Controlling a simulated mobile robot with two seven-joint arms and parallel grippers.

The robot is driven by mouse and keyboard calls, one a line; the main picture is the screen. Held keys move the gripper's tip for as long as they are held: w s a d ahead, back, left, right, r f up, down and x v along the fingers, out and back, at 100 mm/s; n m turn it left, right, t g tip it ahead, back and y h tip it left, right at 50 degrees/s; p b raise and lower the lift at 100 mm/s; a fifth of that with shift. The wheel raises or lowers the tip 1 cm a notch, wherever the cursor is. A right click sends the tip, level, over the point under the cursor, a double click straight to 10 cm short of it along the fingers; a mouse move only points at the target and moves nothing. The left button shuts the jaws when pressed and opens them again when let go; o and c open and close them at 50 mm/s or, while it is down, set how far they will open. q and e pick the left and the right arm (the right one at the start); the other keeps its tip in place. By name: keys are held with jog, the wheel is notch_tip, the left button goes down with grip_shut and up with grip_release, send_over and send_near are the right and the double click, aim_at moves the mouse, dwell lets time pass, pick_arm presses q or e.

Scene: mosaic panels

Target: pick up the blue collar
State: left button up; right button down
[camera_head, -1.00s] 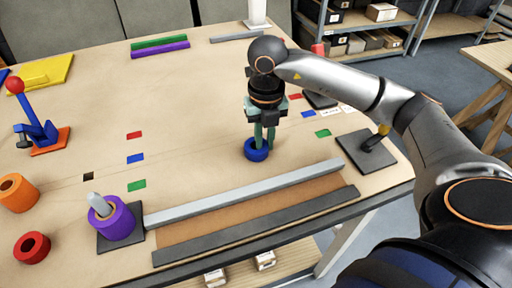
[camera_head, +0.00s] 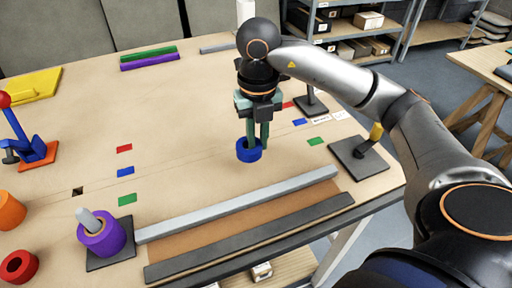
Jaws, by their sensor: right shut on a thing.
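The blue collar (camera_head: 249,152) is a short ring near the middle of the table. My right gripper (camera_head: 257,138) points straight down over it, with its green fingers reaching into or against the collar. The fingers are close together and shut on the collar's wall. I cannot tell whether the collar is clear of the table top. My left gripper is not in view.
A purple collar (camera_head: 101,239) sits on a peg on a dark base at the left front. Orange (camera_head: 9,211) and red (camera_head: 17,266) collars stand at the left edge. A grey bar (camera_head: 240,203) lies in front. A dark base with a yellow-tipped peg (camera_head: 360,152) stands right.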

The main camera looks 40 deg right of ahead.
jog(key=s+a+r+p, duration=0.2)
jog(key=s+a+r, duration=0.3)
jog(key=s+r, duration=0.5)
jog(key=shift+s+d+r+p, duration=0.1)
jog(key=shift+s+r+p, duration=0.2)
jog(key=shift+r+p, duration=0.55)
jog(key=shift+s+a+r+p, duration=0.1)
jog(key=shift+s+r+p, duration=0.15)
jog(key=shift+r+p, duration=0.6)
jog(key=shift+s+d+r+p, duration=0.1)
jog(key=shift+s+r+p, duration=0.2)
jog(key=shift+r+p, duration=0.55)
jog(key=shift+r, duration=0.15)
